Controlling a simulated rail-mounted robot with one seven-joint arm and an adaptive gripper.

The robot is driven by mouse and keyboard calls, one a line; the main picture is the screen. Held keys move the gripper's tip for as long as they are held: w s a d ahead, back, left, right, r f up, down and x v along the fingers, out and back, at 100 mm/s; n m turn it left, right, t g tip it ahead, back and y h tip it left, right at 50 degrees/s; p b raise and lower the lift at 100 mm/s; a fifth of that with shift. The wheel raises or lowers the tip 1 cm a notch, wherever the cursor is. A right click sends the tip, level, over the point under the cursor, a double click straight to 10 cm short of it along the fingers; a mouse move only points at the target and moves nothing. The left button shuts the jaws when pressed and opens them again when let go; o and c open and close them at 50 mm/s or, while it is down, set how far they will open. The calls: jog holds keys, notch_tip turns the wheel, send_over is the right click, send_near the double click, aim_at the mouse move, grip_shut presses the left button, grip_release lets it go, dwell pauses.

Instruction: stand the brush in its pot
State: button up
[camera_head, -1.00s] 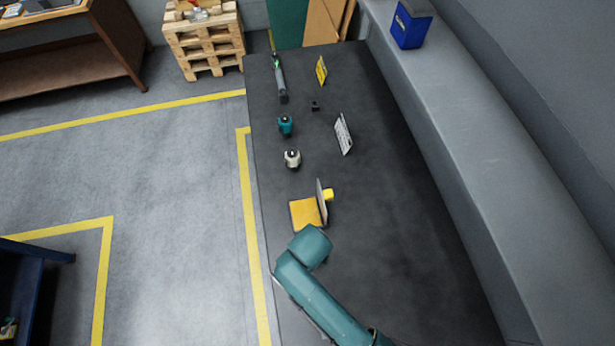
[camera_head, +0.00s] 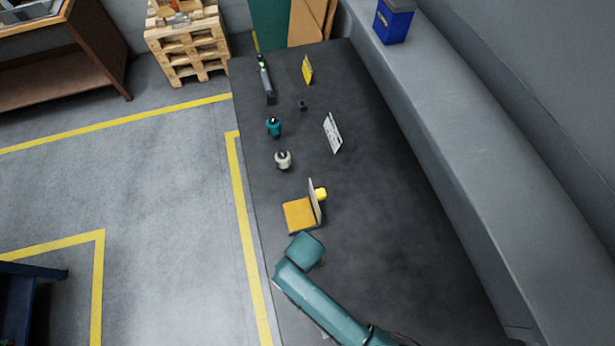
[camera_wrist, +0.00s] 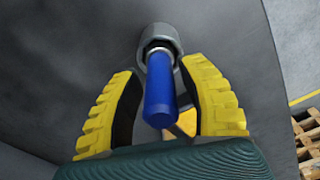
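In the wrist view a blue, rounded handle (camera_wrist: 160,92), which I take for the brush, points up toward the camera. Its far end is inside the round mouth of a grey pot (camera_wrist: 158,36). The bristles are hidden. My gripper (camera_wrist: 158,68) has yellow ribbed fingers with dark inner pads, one on each side of the handle. Gaps show between the fingertips and the handle, so the gripper looks open around it.
The dark bench (camera_head: 385,235) carries an orange-yellow block (camera_head: 299,214) beside an upright panel (camera_head: 315,203), a white item (camera_head: 283,160), a teal item (camera_head: 274,127) and a white sign (camera_head: 332,133). The bench's right half is mostly clear. A wooden pallet (camera_head: 187,50) stands beyond.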

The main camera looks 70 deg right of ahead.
jog(key=shift+r, duration=0.1)
jog(key=r, duration=1.2)
jog(key=shift+a+p, duration=0.3)
jog(key=shift+a, duration=0.1)
jog(key=w+a+r+n+t+h, duration=0.15)
jog(key=w+r+n+t, duration=0.7)
jog(key=w+r, duration=1.2)
jog(key=s+a+r+n+t+p, duration=0.1)
jog(key=r+t, duration=0.3)
jog(key=r, duration=0.8)
jog(key=s+a+r+n+t+y+p, duration=0.1)
jog(key=a+r+n+t, duration=0.2)
jog(key=r, duration=0.9)
jog(key=s+a+r+n+t+y+p, duration=0.1)
jog(key=r+t, duration=0.5)
jog(key=r, duration=0.6)
jog(key=shift+s+a+r+n+p, duration=0.25)
jog(key=shift+a+n, duration=0.3)
jog(key=shift+a, duration=0.65)
